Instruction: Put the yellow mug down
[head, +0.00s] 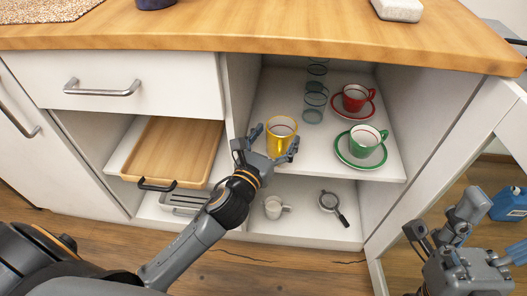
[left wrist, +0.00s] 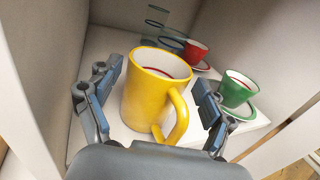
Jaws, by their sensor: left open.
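The yellow mug (head: 281,132) stands upright on the upper shelf (head: 285,92) of the open cabinet, near the shelf's front left. My left gripper (head: 268,150) is open, with one finger on each side of the mug. In the left wrist view the yellow mug (left wrist: 152,92) fills the space between the fingers of my left gripper (left wrist: 150,100), with small gaps visible on both sides. Its handle points toward the lower right there. My right gripper (head: 468,250) is at the lower right of the head view, away from the cabinet; its fingers look spread.
A red cup (head: 355,97) and a green cup (head: 363,140) stand on saucers to the right. Clear glasses (head: 314,100) stand behind. Below are a white cup (head: 273,207) and a strainer (head: 329,202). A wooden tray (head: 175,148) is at left. The countertop (head: 260,27) overhangs the shelf.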

